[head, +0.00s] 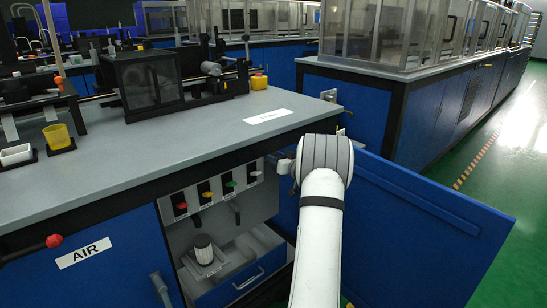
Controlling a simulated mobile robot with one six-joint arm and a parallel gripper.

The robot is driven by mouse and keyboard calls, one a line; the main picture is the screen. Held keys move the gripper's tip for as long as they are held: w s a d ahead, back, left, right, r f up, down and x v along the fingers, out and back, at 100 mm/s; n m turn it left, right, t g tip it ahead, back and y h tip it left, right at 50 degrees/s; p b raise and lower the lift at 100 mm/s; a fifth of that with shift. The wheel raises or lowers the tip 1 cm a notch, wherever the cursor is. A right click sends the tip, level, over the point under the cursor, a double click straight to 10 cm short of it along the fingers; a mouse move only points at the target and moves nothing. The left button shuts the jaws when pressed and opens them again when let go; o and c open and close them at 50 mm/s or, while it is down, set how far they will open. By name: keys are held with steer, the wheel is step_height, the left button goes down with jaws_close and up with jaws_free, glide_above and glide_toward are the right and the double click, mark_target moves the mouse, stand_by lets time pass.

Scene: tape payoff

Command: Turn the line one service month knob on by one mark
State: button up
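An open cabinet under the grey bench (150,165) shows a short dark ribbed knob-like piece (204,246) on a pale square base, low inside. It may be the month knob; no month marks or line number can be read on it. My white arm (320,235) rises in front of the cabinet's right side, with a grey ribbed joint at its top. My gripper's fingers do not show, so neither their opening nor their distance from the knob can be seen.
Red, yellow, green and white-tipped controls (207,194) line the cabinet's back panel. A blue drawer (243,287) sits below. The open blue door (420,235) fills the right side behind my arm. A red knob (54,241) projects near the AIR label (84,252).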

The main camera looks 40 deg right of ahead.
steer(key=c, duration=0.6)
steer(key=shift+c, duration=0.2)
steer(key=shift+r+p, duration=0.2)
steer(key=shift+p, duration=0.5)
steer(key=shift+r+m+p, duration=0.1)
steer(key=shift+m+p, duration=0.3)
steer(key=shift+p, duration=0.15)
steer(key=m+p, duration=0.2)
steer(key=p, duration=0.2)
steer(key=shift+r+p, duration=0.15)
steer(key=shift+p, duration=0.15)
steer(key=m+p, duration=0.4)
steer(key=p, duration=0.2)
steer(key=shift+a+m, duration=0.1)
steer(key=shift+m, duration=0.2)
steer(key=m+p, duration=0.3)
steer(key=m, duration=0.1)
steer(key=shift+f+p, duration=0.25)
steer(key=shift+p, duration=0.1)
steer(key=shift+m, duration=0.3)
